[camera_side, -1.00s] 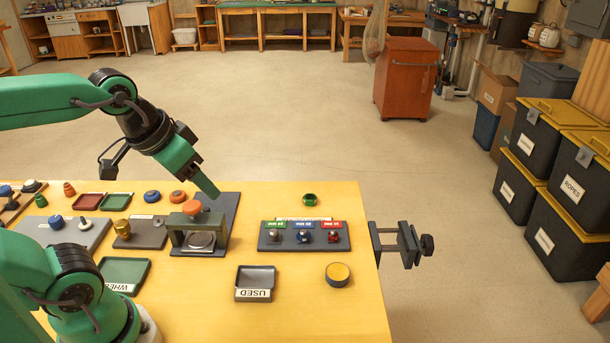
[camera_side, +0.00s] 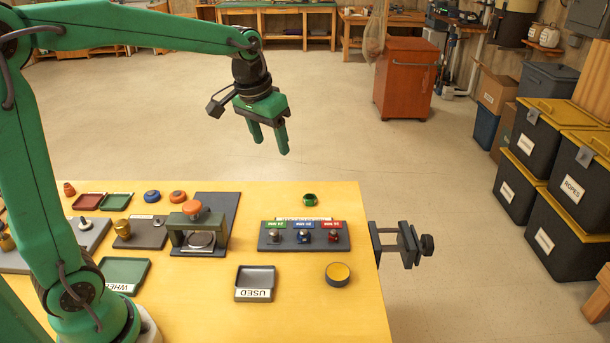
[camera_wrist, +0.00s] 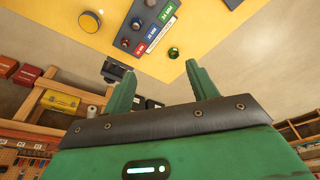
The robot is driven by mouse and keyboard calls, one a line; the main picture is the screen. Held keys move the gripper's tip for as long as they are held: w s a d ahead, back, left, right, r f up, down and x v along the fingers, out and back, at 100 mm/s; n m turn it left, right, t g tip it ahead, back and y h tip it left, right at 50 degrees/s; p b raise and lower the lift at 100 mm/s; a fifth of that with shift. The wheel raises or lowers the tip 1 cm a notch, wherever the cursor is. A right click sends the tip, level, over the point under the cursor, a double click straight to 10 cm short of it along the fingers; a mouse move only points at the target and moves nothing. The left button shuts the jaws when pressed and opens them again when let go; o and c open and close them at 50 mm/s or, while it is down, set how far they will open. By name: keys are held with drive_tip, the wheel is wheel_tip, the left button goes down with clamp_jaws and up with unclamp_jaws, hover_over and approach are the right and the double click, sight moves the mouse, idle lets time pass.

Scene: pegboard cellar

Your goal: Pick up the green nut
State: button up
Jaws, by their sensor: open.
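The green nut (camera_side: 309,200) lies on the yellow table near its back right edge, just behind the labelled holder (camera_side: 333,245). In the wrist view the green nut (camera_wrist: 173,52) shows near the table's edge, beyond and between the two fingers. My gripper (camera_side: 270,148) is open and empty, with its green fingers pointing down. It is high above the back of the table, up and to the left of the nut. In the wrist view the fingers of my gripper (camera_wrist: 165,85) stand wide apart.
The holder has green, blue and red labels and several small parts. A yellow-topped round tin (camera_side: 338,274) and the USED tray (camera_side: 255,283) are in front. A press-like stand (camera_side: 200,228) is left of the holder. A vise (camera_side: 402,245) juts from the right edge.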

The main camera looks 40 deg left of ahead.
drive_tip(key=w+a+f+g, duration=0.1)
drive_tip(key=w+a+f, duration=0.1)
drive_tip(key=w+f, duration=0.6)
drive_tip(key=n+g, duration=0.1)
drive_tip(key=g, duration=0.1)
approach(310, 194)
drive_tip(key=s+f, duration=0.1)
drive_tip(key=shift+s+d+f, duration=0.15)
drive_tip(key=shift+f, duration=1.2)
drive_tip(key=shift+d+f, duration=0.15)
drive_tip(key=shift+f, duration=1.15)
drive_tip(key=shift+d+f, duration=0.1)
drive_tip(key=shift+f, duration=1.2)
drive_tip(key=c, duration=1.1)
drive_tip(key=shift+r, duration=0.1)
